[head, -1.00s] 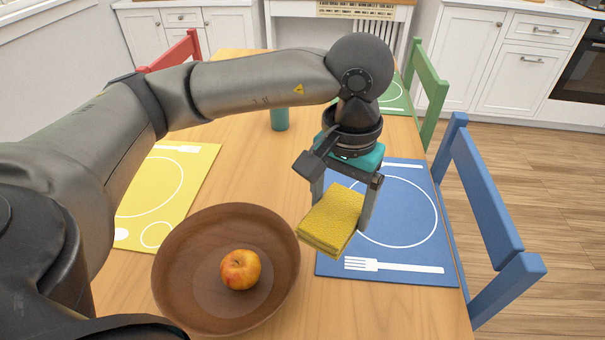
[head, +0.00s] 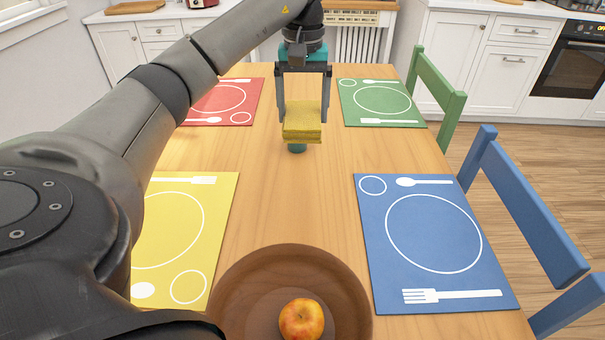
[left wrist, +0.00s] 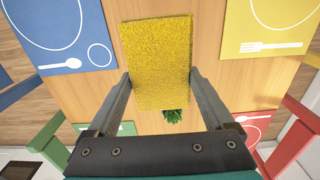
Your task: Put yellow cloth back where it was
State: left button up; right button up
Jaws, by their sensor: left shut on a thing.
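The yellow cloth (head: 302,124) is a folded, thick, rough-textured block. My left gripper (head: 303,112) is shut on it, one finger at each side, and holds it above the middle of the wooden table, towards the far end. In the left wrist view the cloth (left wrist: 157,55) lies between the two fingers (left wrist: 160,78), over bare wood. Green leaves (left wrist: 175,115) show beside the cloth in the left wrist view. My right gripper is not in view.
A brown bowl (head: 235,290) with an apple (head: 301,320) stands at the near edge. Yellow (head: 222,200), blue (head: 375,215), red (head: 255,90) and green (head: 350,105) placemats lie along the sides. Blue (head: 525,215) and green (head: 440,90) chairs stand at the right.

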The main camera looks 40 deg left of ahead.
pick_arm(q)
jog(key=b, duration=0.2)
send_near(304, 193)
jog(key=f+b, duration=0.1)
jog(key=b, duration=0.1)
jog(key=shift+f+b, duration=0.35)
jog(key=shift+b, duration=0.05)
jog(key=shift+a+f+b, duration=0.1)
jog(key=shift+f+b, duration=0.65)
jog(key=shift+f, duration=1.65)
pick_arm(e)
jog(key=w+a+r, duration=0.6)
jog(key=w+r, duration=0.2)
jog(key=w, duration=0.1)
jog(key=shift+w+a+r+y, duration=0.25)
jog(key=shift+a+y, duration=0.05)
pick_arm(q)
jog(key=shift+f, duration=0.1)
jog(key=o, duration=0.8)
jog(key=shift+c, duration=0.2)
jog(key=shift+o, duration=0.8)
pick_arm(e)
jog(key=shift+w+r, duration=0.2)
